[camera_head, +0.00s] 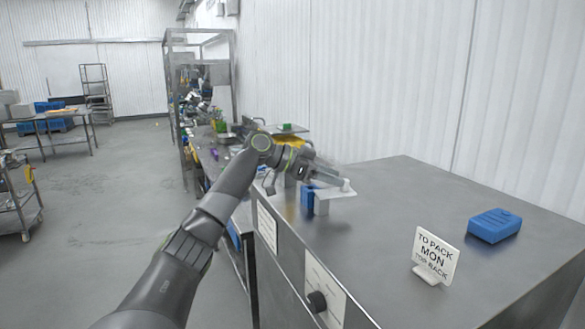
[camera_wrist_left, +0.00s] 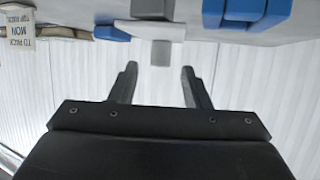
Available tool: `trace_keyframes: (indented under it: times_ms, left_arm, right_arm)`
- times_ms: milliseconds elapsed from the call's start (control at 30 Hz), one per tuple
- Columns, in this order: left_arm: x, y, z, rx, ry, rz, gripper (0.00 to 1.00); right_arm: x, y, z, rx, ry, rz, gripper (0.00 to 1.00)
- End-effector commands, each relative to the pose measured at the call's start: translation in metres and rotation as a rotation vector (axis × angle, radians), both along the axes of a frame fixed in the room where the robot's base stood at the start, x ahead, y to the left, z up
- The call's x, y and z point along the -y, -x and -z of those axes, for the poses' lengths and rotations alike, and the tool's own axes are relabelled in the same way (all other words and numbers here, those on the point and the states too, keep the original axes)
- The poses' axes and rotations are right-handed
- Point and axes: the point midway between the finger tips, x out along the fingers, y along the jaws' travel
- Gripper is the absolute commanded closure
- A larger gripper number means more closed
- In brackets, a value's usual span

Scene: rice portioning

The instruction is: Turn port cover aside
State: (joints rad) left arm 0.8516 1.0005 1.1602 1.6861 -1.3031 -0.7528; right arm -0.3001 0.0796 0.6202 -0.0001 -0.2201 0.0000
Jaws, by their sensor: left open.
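A light grey plate with a small upright tab at its end, which looks like the port cover (camera_head: 338,192), sits on low supports on the steel bench top. In the left wrist view, which looks inverted, a small grey block (camera_wrist_left: 160,54) hangs from the pale plate (camera_wrist_left: 135,28). My left gripper (camera_head: 333,178) is at the plate in the head view; the arm partly hides the area. In the left wrist view its fingers (camera_wrist_left: 159,72) are open, with the grey block in line between their tips. I cannot tell whether they touch it. My right gripper is not in view.
A blue piece (camera_head: 307,197) stands under the plate. A white sign (camera_head: 435,256) reading "TO PACK MON" and a blue block (camera_head: 494,225) stand on the bench to the right. A black knob (camera_head: 317,301) juts from the bench's front panel. The bench middle is clear.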

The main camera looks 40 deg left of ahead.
Motion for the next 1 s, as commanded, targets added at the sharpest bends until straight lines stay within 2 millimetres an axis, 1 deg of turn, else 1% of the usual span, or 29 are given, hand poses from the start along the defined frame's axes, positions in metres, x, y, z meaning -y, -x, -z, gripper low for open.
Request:
trace_keyframes:
  times_ms: [33, 100, 300, 500, 700, 1000]
  left_arm:
    - [-0.009, 0.009, 0.001, 0.001, -0.005, -0.005, 0.57]
    - [-0.019, 0.020, -0.005, 0.000, -0.004, -0.004, 0.57]
    - [-0.047, 0.051, -0.024, 0.001, -0.003, -0.004, 0.57]
    - [-0.071, 0.077, -0.040, -0.001, -0.001, -0.003, 0.57]
    - [-0.081, 0.089, -0.049, -0.001, 0.001, 0.000, 0.57]
    - [-0.082, 0.090, -0.051, 0.000, 0.000, 0.001, 0.57]
  right_arm:
    - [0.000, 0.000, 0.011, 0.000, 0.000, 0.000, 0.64]
    - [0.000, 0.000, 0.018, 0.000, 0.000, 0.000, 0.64]
    - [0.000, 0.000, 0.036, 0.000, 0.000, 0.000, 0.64]
    - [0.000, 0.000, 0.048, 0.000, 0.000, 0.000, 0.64]
    - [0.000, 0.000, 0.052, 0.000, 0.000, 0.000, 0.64]
    - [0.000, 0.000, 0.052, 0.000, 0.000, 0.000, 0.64]
